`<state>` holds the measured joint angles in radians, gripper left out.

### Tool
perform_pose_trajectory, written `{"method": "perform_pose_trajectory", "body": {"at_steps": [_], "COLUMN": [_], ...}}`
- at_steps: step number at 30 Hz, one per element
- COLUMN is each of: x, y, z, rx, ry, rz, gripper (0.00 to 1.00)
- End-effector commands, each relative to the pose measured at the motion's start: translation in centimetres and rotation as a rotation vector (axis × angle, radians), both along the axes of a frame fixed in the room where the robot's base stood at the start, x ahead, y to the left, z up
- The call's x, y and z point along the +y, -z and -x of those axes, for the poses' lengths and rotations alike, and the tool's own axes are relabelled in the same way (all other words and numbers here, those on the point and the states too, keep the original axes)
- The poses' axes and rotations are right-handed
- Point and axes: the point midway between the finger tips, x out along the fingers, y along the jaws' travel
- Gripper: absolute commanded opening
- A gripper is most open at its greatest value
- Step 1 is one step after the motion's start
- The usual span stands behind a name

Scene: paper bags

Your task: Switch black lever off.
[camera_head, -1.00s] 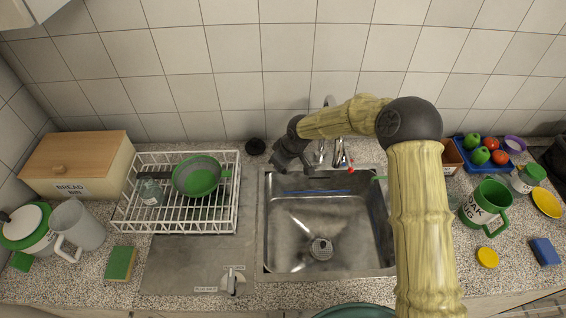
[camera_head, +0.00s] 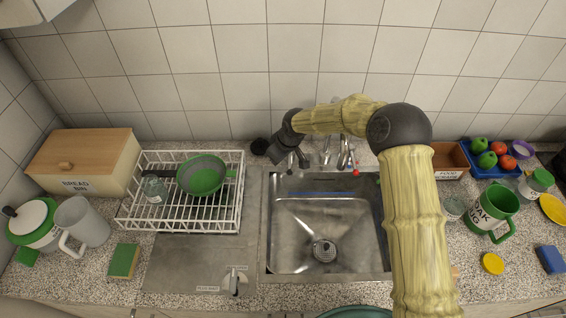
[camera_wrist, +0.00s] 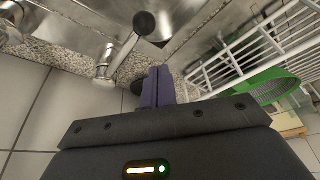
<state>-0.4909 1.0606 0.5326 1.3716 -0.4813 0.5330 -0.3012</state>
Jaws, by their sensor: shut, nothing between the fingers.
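The black lever (camera_wrist: 145,22) is a chrome arm with a dark round knob, rising from a chrome base beside the sink; it shows at the top of the wrist view. In the head view its knob (camera_head: 290,172) is small, at the back left of the sink, close to my gripper (camera_head: 274,152). In the wrist view my gripper (camera_wrist: 157,88) has its purple fingers together and empty. They are just below and right of the lever, with no clear contact.
The metal sink (camera_head: 278,255) lies in front. A chrome tap with a red knob (camera_head: 355,172) stands right of the lever. A white dish rack (camera_head: 150,222) with a green pan (camera_head: 205,178) is to the left. A tiled wall (camera_head: 190,85) is close behind.

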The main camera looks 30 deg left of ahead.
Motion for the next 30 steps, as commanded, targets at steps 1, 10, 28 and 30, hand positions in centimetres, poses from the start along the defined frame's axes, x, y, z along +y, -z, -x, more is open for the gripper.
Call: {"method": "perform_pose_trajectory", "body": {"at_steps": [1,10,28,30], "x": [0.6,-1.8,-3.2,-3.2], "y": [-0.1,-4.3,-9.5,-9.5], "z": [0.0,-0.5,0.2,0.2], "rx": [0.0,-0.003,0.002,0.001], "ry": [0.0,0.013,0.002,0.002], "rz": [-0.001,-0.001,0.001,0.001], "gripper": [0.0,0.0,0.0,0.0]}}
